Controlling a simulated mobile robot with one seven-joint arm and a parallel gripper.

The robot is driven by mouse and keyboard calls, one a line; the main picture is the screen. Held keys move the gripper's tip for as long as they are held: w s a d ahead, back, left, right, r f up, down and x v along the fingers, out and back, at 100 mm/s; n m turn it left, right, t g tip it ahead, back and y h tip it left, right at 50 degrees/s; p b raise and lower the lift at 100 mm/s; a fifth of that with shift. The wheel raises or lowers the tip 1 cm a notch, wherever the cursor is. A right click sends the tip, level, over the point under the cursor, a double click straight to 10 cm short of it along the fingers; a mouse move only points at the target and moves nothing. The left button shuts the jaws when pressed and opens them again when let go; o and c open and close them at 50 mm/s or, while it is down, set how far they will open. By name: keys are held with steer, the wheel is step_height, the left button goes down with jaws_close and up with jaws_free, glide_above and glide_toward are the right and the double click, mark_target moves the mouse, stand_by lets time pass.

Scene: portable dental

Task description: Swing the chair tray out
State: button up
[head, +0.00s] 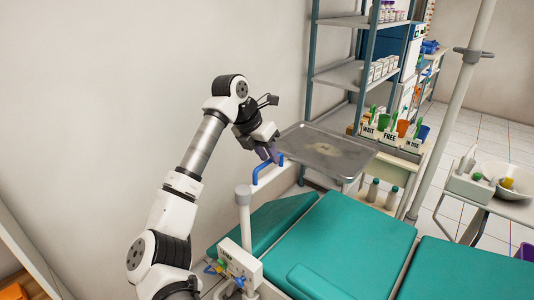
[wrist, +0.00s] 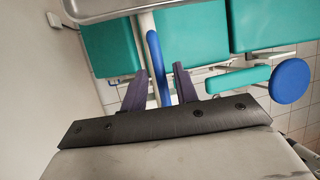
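The chair tray (head: 328,152) is a flat grey metal tray beside the teal dental chair (head: 340,240). Its edge also shows at the top of the wrist view (wrist: 105,10). A blue bar handle (head: 268,166) is at the tray's near left corner. My gripper (head: 270,153) is at this handle, coming from the upper left. In the wrist view the blue handle (wrist: 154,55) runs between the two dark fingers, with a gap showing on each side. The gripper is open and does not visibly press on the handle.
A white post (head: 243,220) with a small control box (head: 240,264) stands by the chair. A shelf rack (head: 362,75) with boxes is behind the tray. A pole (head: 462,100) and side table (head: 490,200) stand right. A plain wall is behind my arm.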

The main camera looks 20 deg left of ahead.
jaws_close()
steer(key=shift+w, duration=0.1)
